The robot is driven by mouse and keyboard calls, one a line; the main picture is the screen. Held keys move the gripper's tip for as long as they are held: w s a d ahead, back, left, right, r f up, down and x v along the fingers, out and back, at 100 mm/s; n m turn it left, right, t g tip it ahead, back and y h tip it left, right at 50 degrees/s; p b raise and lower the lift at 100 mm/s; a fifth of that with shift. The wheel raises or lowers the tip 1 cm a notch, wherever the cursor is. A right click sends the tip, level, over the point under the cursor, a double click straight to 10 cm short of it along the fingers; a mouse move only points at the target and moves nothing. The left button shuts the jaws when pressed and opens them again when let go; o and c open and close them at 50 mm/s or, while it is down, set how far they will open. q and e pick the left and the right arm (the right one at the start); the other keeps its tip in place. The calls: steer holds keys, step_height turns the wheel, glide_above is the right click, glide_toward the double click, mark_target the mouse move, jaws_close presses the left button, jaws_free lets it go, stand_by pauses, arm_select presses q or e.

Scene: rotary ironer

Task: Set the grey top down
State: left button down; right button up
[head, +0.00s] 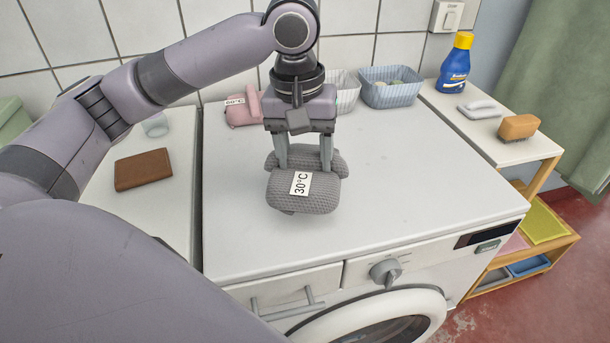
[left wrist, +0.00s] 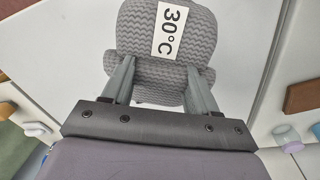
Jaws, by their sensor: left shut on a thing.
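The grey top (head: 318,195) is a folded, knitted-looking bundle with a white "30°C" label. My left gripper (head: 304,165) points down and is shut on the grey top, over the white washing machine top (head: 400,190). In the left wrist view the grey top (left wrist: 145,45) lies between the two fingers of the left gripper (left wrist: 158,85). I cannot tell whether the bundle touches the surface below. My right gripper is not in view.
A pink bundle labelled "60°C" (head: 243,110) and two baskets, one blue-grey (head: 390,92), stand at the back. A brown wallet (head: 143,169) lies on the left surface. A blue bottle (head: 454,72) and brush (head: 519,127) stand right. The machine's front right is clear.

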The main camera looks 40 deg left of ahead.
mark_target(304, 168)
arm_select(q)
steer(key=shift+f, duration=2.45)
steer(key=shift+c, duration=1.5)
jaws_free()
steer(key=shift+f, duration=0.1)
steer(key=r, duration=1.2)
steer(key=shift+s+a+r, duration=0.1)
steer(key=shift+s+a, duration=0.2)
steer(key=shift+s, duration=0.1)
